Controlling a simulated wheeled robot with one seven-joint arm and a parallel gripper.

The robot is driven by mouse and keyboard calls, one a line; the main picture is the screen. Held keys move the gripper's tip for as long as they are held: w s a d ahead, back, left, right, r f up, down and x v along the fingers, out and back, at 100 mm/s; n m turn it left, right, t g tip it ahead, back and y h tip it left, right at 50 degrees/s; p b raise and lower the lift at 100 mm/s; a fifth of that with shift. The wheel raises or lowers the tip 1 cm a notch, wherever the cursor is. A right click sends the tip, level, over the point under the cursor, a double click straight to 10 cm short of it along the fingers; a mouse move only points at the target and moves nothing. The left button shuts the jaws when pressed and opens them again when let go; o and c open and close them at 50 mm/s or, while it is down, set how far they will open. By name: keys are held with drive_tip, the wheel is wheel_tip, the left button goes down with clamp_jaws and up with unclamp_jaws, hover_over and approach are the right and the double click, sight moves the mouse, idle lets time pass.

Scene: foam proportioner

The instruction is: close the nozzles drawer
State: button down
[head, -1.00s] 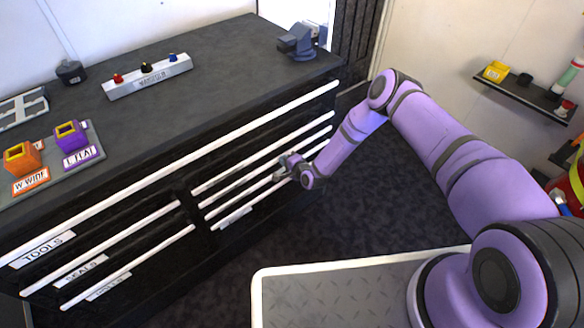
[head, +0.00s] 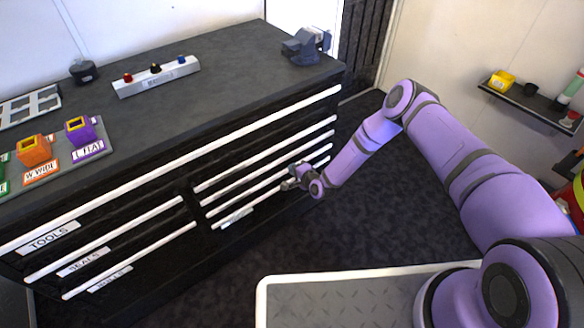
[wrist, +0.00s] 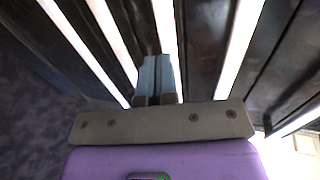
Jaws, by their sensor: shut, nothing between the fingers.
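The dark drawer cabinet (head: 120,265) has long white handle strips in a left and a right column. Labels reading TOOLS (head: 48,238) and SEALS (head: 84,262) are on the left column. The label below them (head: 110,279) and the low label on the right column (head: 237,216) are too small to read, so I cannot tell which drawer is nozzles. My gripper (head: 288,184) is at the lower right column, by the right part of its low drawers. In the wrist view its fingers (wrist: 155,75) are together and empty, pointing at the drawer fronts between white strips. Contact is unclear.
On the worktop (head: 235,75) are a vise (head: 303,47), a block with coloured knobs (head: 155,76), and labelled orange (head: 34,150) and purple (head: 80,131) holders. A wall shelf (head: 530,104) is at right. Dark floor (head: 390,210) lies open before the cabinet.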

drive_tip(key=v, duration=0.9)
drive_tip(key=shift+f, duration=0.1)
